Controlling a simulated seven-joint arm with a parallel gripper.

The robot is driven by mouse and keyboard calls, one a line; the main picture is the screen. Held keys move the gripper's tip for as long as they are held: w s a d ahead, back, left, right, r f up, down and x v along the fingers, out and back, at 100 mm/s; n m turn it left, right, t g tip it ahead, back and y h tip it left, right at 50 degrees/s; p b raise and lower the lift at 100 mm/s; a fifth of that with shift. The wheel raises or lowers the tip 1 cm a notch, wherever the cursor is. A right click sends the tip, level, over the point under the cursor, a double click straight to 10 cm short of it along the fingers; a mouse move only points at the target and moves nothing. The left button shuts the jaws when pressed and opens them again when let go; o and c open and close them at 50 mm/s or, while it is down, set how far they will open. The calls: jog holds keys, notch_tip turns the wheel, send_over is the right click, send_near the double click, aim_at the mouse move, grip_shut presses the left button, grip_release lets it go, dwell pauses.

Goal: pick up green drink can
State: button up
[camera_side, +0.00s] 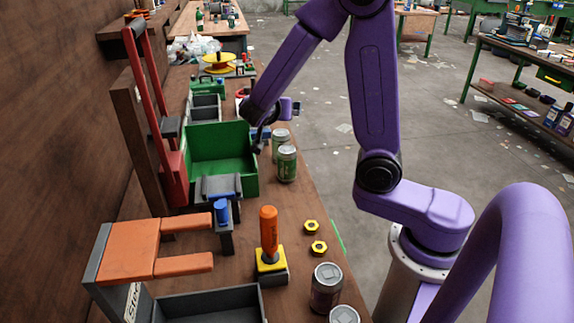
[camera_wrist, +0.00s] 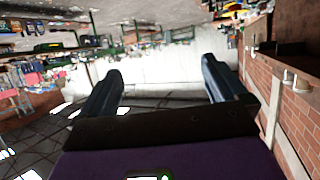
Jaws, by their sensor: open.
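Two green drink cans stand upright on the wooden bench in the side view. The nearer green can (camera_side: 287,164) is just right of the green bin, and the farther can (camera_side: 280,141) is right behind it. My gripper (camera_side: 259,143) is left of the cans, above the bin's far right corner, apart from the nearer can. Whether it touches the farther can cannot be told. In the wrist view my gripper (camera_wrist: 158,80) has its two dark fingers spread wide with nothing between them. No can shows in that view.
The green bin (camera_side: 239,186) and a red-handled press (camera_side: 174,180) stand left of the cans. Nearer are an orange-handled tool (camera_side: 268,232), yellow nuts (camera_side: 319,247) and dark cans (camera_side: 326,288). The bench's right edge is close to the cans.

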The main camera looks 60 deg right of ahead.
notch_tip(320, 180, down, 19)
send_near(288, 157)
jog(key=x, duration=0.9)
jog(key=shift+w+d+r, duration=0.1)
jog(key=shift+w+d, duration=0.15)
jog(key=shift+d, duration=0.2)
jog(key=c, duration=1)
